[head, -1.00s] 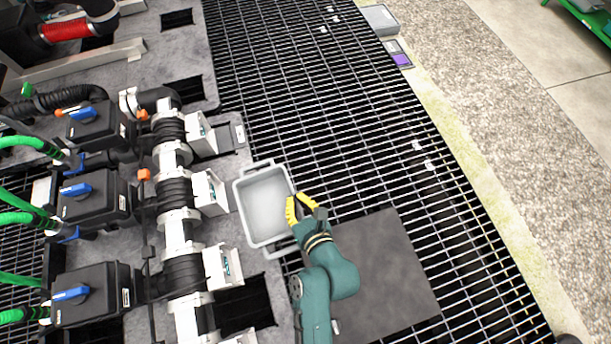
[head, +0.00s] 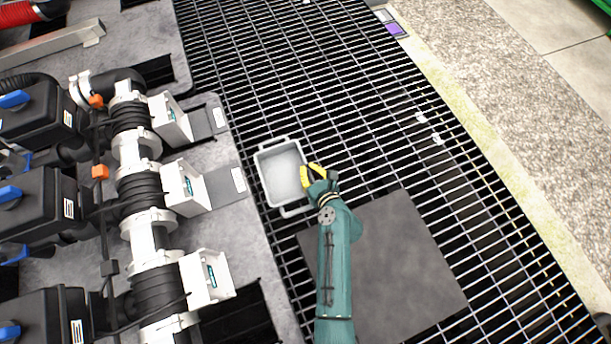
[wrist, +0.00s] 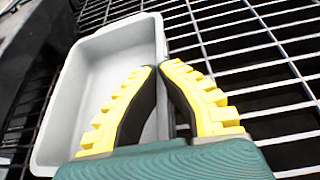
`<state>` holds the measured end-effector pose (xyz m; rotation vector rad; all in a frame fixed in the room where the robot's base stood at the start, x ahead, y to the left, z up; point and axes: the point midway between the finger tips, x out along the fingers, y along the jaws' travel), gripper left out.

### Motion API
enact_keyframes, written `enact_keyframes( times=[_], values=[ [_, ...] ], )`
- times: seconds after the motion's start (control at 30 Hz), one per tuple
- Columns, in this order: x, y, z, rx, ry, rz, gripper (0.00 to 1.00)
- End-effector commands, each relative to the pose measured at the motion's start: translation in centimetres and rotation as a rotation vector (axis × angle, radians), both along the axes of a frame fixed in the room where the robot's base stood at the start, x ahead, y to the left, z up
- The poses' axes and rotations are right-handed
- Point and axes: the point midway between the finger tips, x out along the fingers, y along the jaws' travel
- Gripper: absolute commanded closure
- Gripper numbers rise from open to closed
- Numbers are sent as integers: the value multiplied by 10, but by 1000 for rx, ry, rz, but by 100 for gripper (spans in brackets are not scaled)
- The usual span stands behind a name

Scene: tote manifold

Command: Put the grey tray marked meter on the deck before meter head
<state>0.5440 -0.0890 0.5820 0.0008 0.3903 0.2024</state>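The grey tray (head: 281,173) is a shallow rectangular bin with a handle at each end. It is over the black grating, right of the manifold deck (head: 221,228); whether it touches the grating I cannot tell. My gripper (head: 306,177) has yellow fingers closed over its right wall. In the wrist view my gripper (wrist: 160,68) pinches the right rim of the tray (wrist: 88,95), which looks empty. No marking on it is readable. White meter heads (head: 184,187) with teal labels line the deck's right side; grey plates with white labels lie before two of them.
Black valve bodies with blue handles (head: 12,195) stand at the left. The grating (head: 330,95) is open at the top and right. A dark flat panel (head: 395,265) lies right of my arm. A purple-marked item (head: 394,28) lies at the far edge.

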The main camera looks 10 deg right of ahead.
Motion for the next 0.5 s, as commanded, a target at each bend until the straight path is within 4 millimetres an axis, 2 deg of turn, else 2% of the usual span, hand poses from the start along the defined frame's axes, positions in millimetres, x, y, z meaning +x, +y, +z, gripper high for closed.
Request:
enact_keyframes(
  times=[0.03, 0.13, 0.33, 0.37, 0.5],
  values=[
    [1, 0, -14, 2, -2, -2, 100],
    [0, 0, -30, 2, -1, -1, 100],
    [0, 0, -27, 1, -1, 0, 100],
    [-1, 0, -28, 1, 2, 1, 96],
    [-1, 0, -28, 1, 2, 1, 69]
  ],
)
